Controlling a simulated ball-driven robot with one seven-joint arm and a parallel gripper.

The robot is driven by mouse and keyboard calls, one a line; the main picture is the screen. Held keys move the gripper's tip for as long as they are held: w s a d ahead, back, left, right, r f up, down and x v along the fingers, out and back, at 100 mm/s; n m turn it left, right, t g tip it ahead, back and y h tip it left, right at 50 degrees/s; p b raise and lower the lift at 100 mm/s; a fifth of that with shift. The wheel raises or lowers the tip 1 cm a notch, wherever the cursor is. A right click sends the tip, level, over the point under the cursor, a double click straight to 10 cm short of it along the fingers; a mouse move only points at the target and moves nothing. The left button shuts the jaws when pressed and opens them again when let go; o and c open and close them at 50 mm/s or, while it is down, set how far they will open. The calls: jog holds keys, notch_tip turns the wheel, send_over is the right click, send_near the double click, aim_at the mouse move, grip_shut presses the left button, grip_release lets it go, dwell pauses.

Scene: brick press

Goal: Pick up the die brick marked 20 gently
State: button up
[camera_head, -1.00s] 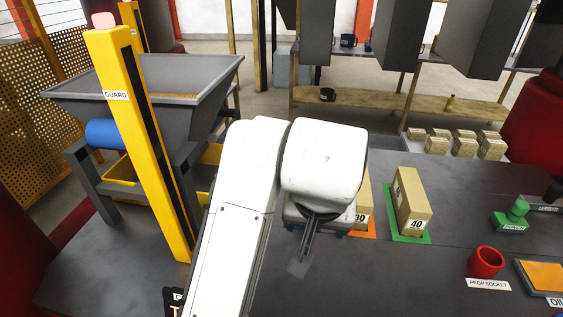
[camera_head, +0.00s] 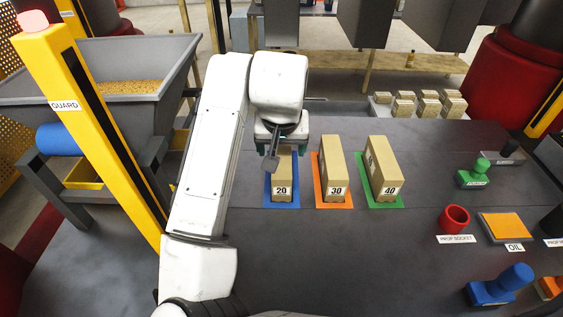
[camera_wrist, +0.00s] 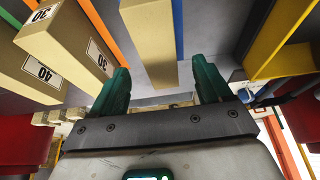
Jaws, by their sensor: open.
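The die brick marked 20 (camera_head: 284,178) is a tan upright block on a blue mat (camera_head: 268,194), left of two similar bricks. My gripper (camera_head: 279,142) is at its far upper end, and my wrist hides part of the brick's top. In the wrist view, the two green fingers of my gripper (camera_wrist: 163,76) are apart. The 20 brick (camera_wrist: 150,45) shows between them in the picture, with nothing gripped. I cannot tell how far down the fingers reach beside it.
The brick marked 30 (camera_head: 333,172) stands close by on an orange mat, and the brick marked 40 (camera_head: 384,170) on a green one. A yellow guard post (camera_head: 95,130) and hopper (camera_head: 125,85) are left.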

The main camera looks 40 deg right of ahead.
aim_at(282, 154)
jog(key=shift+p+x, duration=0.4)
jog(key=shift+x, duration=2.15)
jog(key=shift+c, duration=0.2)
jog(key=c, duration=0.9)
jog(key=shift+c, duration=0.2)
jog(key=shift+r, duration=0.15)
